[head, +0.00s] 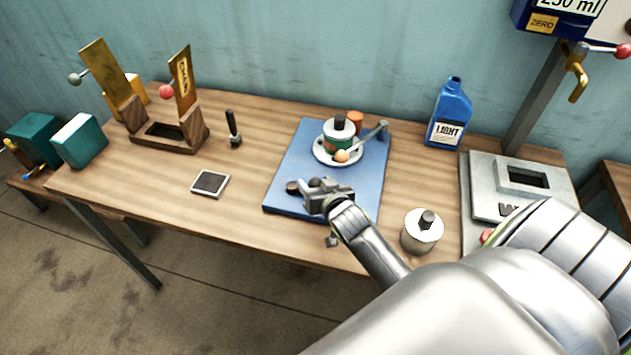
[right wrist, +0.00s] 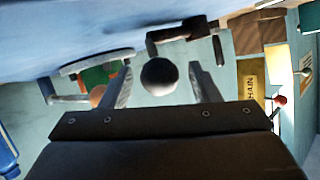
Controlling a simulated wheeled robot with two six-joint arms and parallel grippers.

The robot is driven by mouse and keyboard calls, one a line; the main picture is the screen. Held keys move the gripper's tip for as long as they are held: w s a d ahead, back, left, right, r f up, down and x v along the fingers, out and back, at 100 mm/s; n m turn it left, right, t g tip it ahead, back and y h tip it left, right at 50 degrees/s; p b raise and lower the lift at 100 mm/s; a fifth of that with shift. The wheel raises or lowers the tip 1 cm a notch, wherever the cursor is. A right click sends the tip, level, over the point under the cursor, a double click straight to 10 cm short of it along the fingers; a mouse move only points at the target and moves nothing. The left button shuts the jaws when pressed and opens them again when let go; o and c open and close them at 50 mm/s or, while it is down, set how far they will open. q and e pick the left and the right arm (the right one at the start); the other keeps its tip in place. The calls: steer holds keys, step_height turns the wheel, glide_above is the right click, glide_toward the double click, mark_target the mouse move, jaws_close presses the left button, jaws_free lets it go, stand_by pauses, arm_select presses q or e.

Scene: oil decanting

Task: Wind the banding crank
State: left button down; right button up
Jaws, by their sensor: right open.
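A blue board (head: 285,165) lies on the wooden table. On it a white round plate (head: 319,153) bears a green, white and orange-red pot with a dark top (head: 340,138). A grey arm (head: 372,133) with an orange ball (head: 341,156) at its end reaches across the plate. A dark round knob (head: 292,187) sits near the board's front left; its mounting is hidden. My right gripper (head: 310,192) is open over the board's front, by this knob. In the right wrist view a dark ball (right wrist: 160,76) shows between the spread fingers, untouched. My left gripper is out of view.
A blue bottle (head: 449,115) stands at the back right. A pale lidded jar (head: 421,232) stands near the front edge, close to my right arm. A wooden stand (head: 165,143), a black-handled tool (head: 233,130) and a dark-faced tile (head: 210,183) are on the left.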

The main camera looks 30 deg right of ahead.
steer(key=shift+w+d+f, duration=0.1)
steer(key=shift+w+f, duration=0.05)
steer(key=shift+w, duration=0.2)
jaws_close()
